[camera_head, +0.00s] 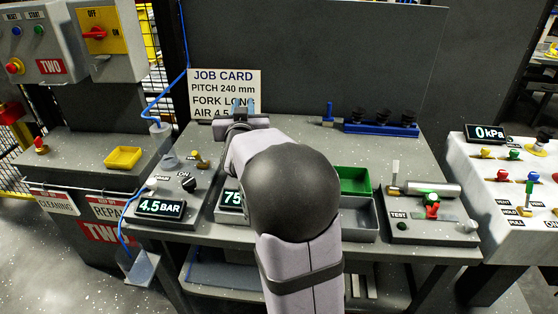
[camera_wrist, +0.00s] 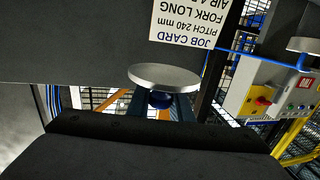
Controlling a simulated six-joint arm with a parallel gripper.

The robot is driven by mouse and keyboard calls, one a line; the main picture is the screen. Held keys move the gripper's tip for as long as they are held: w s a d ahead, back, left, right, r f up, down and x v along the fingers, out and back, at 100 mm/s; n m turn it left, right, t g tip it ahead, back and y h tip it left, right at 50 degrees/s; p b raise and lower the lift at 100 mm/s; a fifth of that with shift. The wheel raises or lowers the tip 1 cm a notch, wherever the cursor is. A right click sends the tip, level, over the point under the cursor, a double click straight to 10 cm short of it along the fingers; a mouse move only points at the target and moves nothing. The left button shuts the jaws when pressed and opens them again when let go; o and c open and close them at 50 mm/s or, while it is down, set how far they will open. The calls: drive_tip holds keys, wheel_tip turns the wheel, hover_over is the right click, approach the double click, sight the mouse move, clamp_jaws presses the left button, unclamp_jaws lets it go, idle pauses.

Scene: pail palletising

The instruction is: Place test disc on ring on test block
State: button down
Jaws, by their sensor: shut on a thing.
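My gripper (camera_head: 246,108) is at the back left of the bench, in front of the job card. In the wrist view my gripper (camera_wrist: 163,108) is shut on the dark blue knob under a pale grey test disc (camera_wrist: 166,75). I cannot make out the disc in the head view. The test block (camera_head: 410,229), a grey box labelled TEST, stands at the right of the bench, well away from my gripper. It bears a green round part (camera_head: 431,197), a red part (camera_head: 432,211) and a silver cylinder (camera_head: 442,188). I cannot tell which part is the ring.
My arm covers the bench middle. A green tray (camera_head: 355,181) and a grey tray (camera_head: 359,222) stand left of the test block. A blue rack (camera_head: 381,129) with black-topped parts is behind. The job card (camera_head: 222,91) stands at the back. Open bench lies between rack and trays.

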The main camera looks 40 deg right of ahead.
drive_tip(key=s+d+f+m+g+h+p, duration=0.3)
drive_tip(key=s+d+f+p, duration=0.3)
drive_tip(key=s+p, duration=0.3)
drive_tip(key=s+f+m+g+h+p, duration=0.1)
drive_tip(key=s+f+p, duration=0.1)
drive_tip(key=s+p, duration=0.85)
drive_tip(key=shift+s+a+f+p, duration=0.1)
drive_tip(key=shift+f+p, duration=0.1)
drive_tip(key=shift+f, duration=1.45)
drive_tip(key=shift+s+f+p, duration=0.15)
drive_tip(key=shift+f, duration=1.45)
drive_tip(key=shift+s+a+f+p, duration=0.1)
drive_tip(key=shift+f+p, duration=0.1)
drive_tip(key=shift+f, duration=1.45)
drive_tip(key=shift+f, duration=0.15)
drive_tip(key=c, duration=1.6)
unclamp_jaws()
drive_tip(key=shift+r, duration=0.2)
